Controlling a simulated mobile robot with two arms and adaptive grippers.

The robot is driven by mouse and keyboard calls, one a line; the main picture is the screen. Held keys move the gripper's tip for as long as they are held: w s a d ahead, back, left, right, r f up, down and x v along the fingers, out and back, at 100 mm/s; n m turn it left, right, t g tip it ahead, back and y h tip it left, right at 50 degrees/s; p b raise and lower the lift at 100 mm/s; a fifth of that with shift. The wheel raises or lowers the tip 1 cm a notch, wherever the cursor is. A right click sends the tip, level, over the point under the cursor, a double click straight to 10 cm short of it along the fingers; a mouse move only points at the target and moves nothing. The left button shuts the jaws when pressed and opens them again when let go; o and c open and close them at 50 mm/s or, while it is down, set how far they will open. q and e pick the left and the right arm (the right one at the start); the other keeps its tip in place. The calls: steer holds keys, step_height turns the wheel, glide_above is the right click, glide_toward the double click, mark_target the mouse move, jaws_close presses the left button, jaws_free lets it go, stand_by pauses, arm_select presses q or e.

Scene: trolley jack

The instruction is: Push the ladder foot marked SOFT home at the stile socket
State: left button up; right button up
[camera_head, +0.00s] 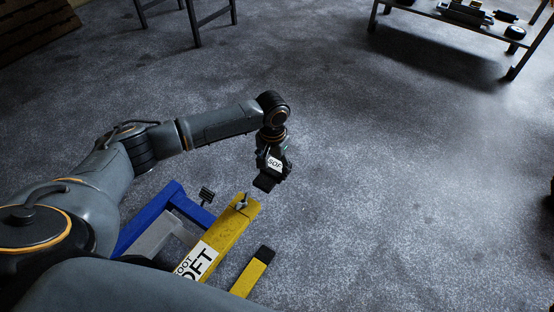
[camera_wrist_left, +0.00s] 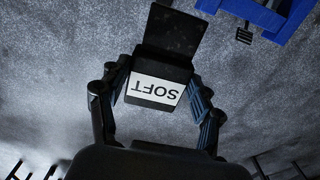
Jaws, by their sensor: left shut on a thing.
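My left gripper (camera_head: 274,160) is shut on a black ladder foot (camera_head: 267,183) with a white label, partly covered in the head view. In the left wrist view the foot (camera_wrist_left: 170,62) sits between both fingers of the gripper (camera_wrist_left: 157,98), and its label reads SOFT upside down. A yellow stile (camera_head: 228,229) labelled SOFT lies below and left of the foot in the head view. A small metal fitting (camera_head: 241,203) sits near its bare upper end. The foot is apart from the stile end; the socket opening cannot be made out. My right gripper is not in view.
A second yellow stile (camera_head: 246,277) beside it ends in a black foot (camera_head: 265,254). A blue frame (camera_head: 147,220) with a black pad (camera_head: 207,194) lies left of the stiles. A low table (camera_head: 450,20) with tools stands at the back right. The floor to the right is clear.

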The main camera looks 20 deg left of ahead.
mark_target(267, 177)
arm_select(q)
steer(key=shift+s+a, duration=0.2)
steer(key=shift+s, duration=1.35)
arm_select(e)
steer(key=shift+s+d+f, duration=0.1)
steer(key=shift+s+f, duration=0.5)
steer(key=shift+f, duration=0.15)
arm_select(q)
steer(key=shift+p, duration=0.3)
steer(key=shift+p, duration=0.4)
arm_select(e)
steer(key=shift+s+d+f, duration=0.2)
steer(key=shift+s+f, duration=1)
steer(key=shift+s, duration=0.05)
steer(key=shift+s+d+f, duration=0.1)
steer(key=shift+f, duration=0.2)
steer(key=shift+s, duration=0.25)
arm_select(q)
steer(key=shift+p, duration=0.85)
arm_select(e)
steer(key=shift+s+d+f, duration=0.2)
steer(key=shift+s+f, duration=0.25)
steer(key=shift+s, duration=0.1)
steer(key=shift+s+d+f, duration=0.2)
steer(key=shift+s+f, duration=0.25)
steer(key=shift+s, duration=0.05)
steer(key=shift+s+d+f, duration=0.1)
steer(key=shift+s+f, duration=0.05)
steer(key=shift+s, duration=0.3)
